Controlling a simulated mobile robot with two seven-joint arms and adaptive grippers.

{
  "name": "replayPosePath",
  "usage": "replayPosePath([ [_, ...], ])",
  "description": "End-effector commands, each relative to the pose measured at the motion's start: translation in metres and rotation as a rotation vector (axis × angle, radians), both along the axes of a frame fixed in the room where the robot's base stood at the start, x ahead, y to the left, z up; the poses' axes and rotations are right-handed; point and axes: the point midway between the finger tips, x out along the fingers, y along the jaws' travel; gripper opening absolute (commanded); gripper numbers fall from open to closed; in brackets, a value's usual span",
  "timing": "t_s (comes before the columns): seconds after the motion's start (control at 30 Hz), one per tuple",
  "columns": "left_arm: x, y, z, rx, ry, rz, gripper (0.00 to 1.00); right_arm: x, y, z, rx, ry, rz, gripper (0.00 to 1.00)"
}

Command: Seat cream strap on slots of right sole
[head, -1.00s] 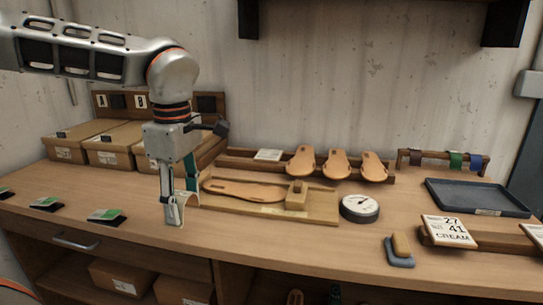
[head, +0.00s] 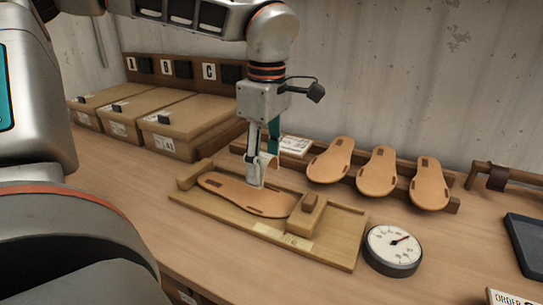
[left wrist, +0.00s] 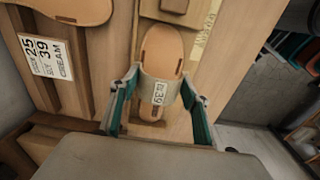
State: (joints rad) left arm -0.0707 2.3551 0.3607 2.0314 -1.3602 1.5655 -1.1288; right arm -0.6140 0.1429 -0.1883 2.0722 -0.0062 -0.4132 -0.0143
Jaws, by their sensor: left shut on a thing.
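The tan sole (head: 225,188) lies flat in the wooden jig (head: 190,205), and it also shows in the left wrist view (left wrist: 163,48). My left gripper (head: 260,172) points down over the middle of this sole. It is shut on the cream strap (left wrist: 160,93), an arched band with a "39" label, held by its two sides between the teal fingers. In the left wrist view the strap spans the sole crosswise. In the head view the strap (head: 271,161) is mostly hidden by a finger. I cannot tell whether its ends touch the slots. My right gripper is not in view.
A wooden block (head: 306,215) stands at the jig's right end. A round dial gauge (head: 393,250) is beside it. Several soles (head: 377,172) lean on a rack behind. Lidded boxes (head: 190,125) stand at the back left. A dark tray (head: 527,240) is at the right edge.

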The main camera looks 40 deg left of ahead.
Motion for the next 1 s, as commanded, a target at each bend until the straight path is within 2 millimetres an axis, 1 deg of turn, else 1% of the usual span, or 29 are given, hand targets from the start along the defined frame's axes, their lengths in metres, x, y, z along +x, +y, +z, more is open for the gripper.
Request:
replayPosePath([
  [0.03,0.000,0.000,-0.006,-0.001,0.004,0.000,0.35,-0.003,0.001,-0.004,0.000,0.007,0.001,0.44],
  [0.17,0.000,0.000,-0.018,-0.001,0.005,-0.001,0.35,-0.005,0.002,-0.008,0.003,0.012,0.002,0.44],
  [0.5,0.000,0.000,-0.046,0.000,0.004,-0.001,0.35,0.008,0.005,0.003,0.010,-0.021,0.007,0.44],
  [0.7,0.000,0.000,-0.055,-0.001,0.002,-0.001,0.35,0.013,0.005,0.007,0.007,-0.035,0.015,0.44],
  [1.0,0.000,0.000,-0.057,0.000,0.000,0.000,0.35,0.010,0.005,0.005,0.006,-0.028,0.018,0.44],
])
